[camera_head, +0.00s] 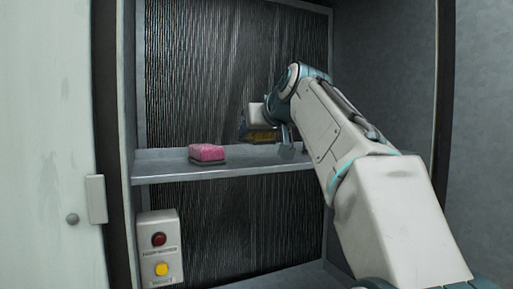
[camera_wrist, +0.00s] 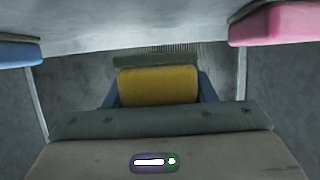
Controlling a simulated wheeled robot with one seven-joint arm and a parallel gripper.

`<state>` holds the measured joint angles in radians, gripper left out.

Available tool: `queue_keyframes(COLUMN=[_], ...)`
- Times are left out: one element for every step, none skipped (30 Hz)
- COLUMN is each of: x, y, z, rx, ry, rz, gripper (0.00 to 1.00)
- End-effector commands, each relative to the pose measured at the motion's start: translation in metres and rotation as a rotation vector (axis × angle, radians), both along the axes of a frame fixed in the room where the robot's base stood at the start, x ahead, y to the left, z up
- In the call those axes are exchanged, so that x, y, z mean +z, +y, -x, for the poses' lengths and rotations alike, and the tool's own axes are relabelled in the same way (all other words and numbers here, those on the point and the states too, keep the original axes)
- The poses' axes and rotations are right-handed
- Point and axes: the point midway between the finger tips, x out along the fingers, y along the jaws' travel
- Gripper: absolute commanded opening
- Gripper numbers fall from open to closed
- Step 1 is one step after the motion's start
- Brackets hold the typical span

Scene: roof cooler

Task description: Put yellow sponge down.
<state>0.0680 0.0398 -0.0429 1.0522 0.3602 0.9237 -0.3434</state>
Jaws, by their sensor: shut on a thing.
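The yellow sponge (camera_wrist: 158,86) is between my gripper's two blue fingers in the wrist view, with a dark green-grey layer along its far edge. In the head view the yellow sponge (camera_head: 262,136) shows partly, dark and shaded, below the white gripper body. My gripper (camera_head: 264,132) is shut on it, over or at the metal shelf (camera_head: 240,168). I cannot tell whether the sponge touches the shelf. The arm hides part of the shelf's right side.
A pink sponge (camera_head: 207,152) lies on the shelf to the left; it also shows in the wrist view (camera_wrist: 275,24). A blue sponge (camera_wrist: 18,53) is at the left of the wrist view. A button box (camera_head: 160,248) with red and yellow buttons hangs below the shelf. An open door stands left.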

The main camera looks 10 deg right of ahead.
Motion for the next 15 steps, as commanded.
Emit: queue_keyframes(x=[-0.005, -0.008, -0.014, -0.017, -0.021, -0.025, -0.028, -0.031, -0.034, -0.036, -0.037, -0.037, -0.038, -0.038, -0.038], y=[0.000, 0.000, 0.000, 0.000, -0.001, -0.001, -0.001, -0.001, -0.001, -0.001, -0.001, -0.001, -0.001, -0.001, -0.001], z=[0.000, 0.000, 0.000, 0.001, 0.001, 0.001, 0.001, 0.000, 0.001, 0.001, 0.001, 0.001, 0.001, 0.001, 0.000], rx=[0.000, 0.000, 0.000, -0.001, -0.001, -0.001, -0.001, -0.001, 0.000, 0.000, -0.001, -0.001, -0.001, -0.001, -0.001], ry=[0.002, 0.001, 0.003, 0.003, 0.001, 0.003, 0.002, 0.002, 0.002, 0.001, 0.000, -0.001, -0.001, -0.001, -0.001], rz=[0.000, 0.000, 0.001, 0.000, 0.000, 0.000, 0.001, 0.001, 0.000, -0.001, -0.001, -0.001, 0.000, 0.000, 0.000], gripper=[0.21, 0.21, 0.21, 0.21, 0.21, 0.21, 0.21, 0.21, 0.21, 0.21, 0.21, 0.21, 0.21, 0.21, 0.21])
